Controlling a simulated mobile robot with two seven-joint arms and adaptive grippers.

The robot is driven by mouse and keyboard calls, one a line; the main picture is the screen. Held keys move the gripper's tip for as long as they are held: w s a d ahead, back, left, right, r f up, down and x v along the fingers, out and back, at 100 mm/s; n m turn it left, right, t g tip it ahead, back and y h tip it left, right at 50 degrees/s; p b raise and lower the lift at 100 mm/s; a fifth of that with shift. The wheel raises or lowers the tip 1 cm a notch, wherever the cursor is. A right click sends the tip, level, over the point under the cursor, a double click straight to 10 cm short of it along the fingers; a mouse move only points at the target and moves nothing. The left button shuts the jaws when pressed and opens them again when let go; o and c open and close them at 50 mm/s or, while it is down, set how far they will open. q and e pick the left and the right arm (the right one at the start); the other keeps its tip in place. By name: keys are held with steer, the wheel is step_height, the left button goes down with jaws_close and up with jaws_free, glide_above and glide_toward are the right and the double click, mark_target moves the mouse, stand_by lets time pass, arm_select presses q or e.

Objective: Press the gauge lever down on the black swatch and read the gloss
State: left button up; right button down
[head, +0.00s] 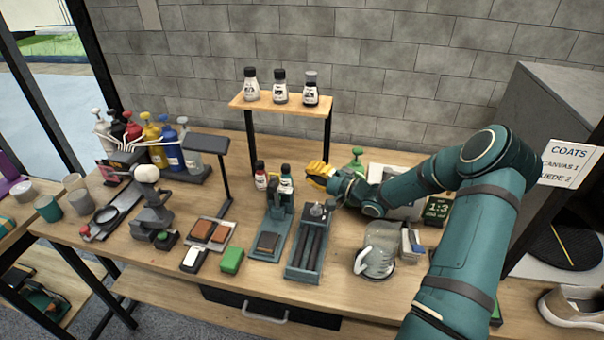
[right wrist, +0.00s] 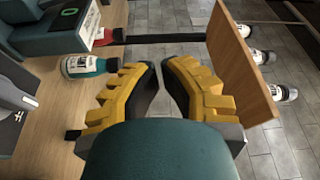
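A teal stand (head: 275,222), which looks like the gauge, is at the middle of the bench in the head view. A dark brown-black swatch (head: 267,243) lies on its base. My right gripper (head: 309,174), with yellow fingers, is behind and to the right of the stand, above the bench. In the right wrist view its fingertips (right wrist: 163,66) are a little apart with nothing between them. My left gripper is in neither view.
Red (head: 260,176) and teal (head: 286,181) bottles stand near the right gripper. A wooden shelf (head: 262,104) with white bottles rises behind. A slotted teal rack (head: 308,250) stands right of the stand. A tray (head: 199,241) with two brown swatches and a green block (head: 232,260) lie left.

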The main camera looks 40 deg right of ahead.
mark_target(275, 194)
steer(key=w+a, duration=0.5)
steer(key=w, duration=0.1)
steer(key=shift+a+b, duration=0.3)
steer(key=shift+s+a+f, duration=0.1)
steer(key=shift+s+a, duration=0.1)
steer(key=shift+a, duration=0.15)
